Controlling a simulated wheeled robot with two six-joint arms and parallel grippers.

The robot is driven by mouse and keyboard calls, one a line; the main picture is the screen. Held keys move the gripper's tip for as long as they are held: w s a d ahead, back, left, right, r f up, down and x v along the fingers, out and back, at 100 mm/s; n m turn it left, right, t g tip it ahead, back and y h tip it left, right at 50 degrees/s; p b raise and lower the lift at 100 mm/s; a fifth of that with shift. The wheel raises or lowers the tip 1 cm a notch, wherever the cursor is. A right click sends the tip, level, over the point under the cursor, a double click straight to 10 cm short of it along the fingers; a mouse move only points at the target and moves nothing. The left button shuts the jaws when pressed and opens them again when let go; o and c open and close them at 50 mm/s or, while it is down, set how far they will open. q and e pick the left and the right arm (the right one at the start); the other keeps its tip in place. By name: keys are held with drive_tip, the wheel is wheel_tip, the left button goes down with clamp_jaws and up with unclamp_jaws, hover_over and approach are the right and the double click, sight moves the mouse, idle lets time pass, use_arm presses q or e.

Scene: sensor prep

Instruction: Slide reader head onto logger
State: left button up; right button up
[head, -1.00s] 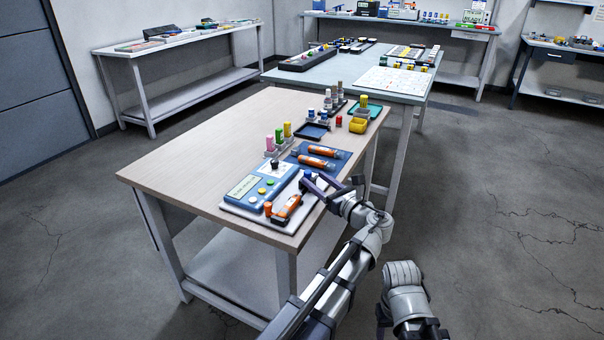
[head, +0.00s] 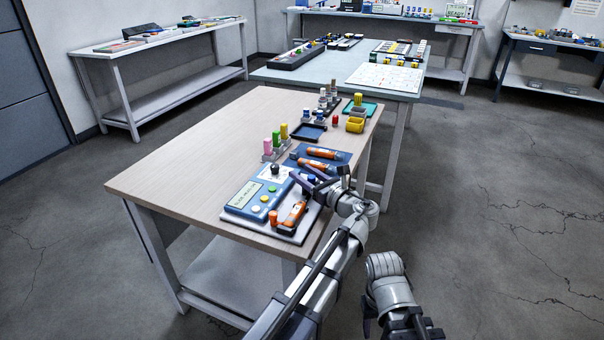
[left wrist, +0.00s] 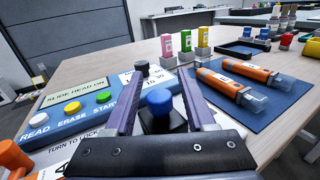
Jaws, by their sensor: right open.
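The orange logger (head: 295,212) lies in a pale tray at the table's near corner. Beside it is the blue reader box (head: 258,196); its display (left wrist: 80,94) reads "SLIDE HEAD ON" in the left wrist view. A black block with a blue knob (left wrist: 160,98), possibly the reader head, sits between the fingers of my left gripper (left wrist: 159,72). I cannot tell whether the fingers grip it or only straddle it. In the head view my left gripper (head: 306,182) is above the table, beyond the logger. My right gripper (head: 368,312) is open, low and off the table.
Two more orange loggers (head: 322,153) lie on a blue mat (left wrist: 262,110). Pink, green and yellow sticks (left wrist: 186,40) stand behind the reader box. The table's left half is bare.

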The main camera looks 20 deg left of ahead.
use_arm(q)
clamp_jaws()
idle(1.2)
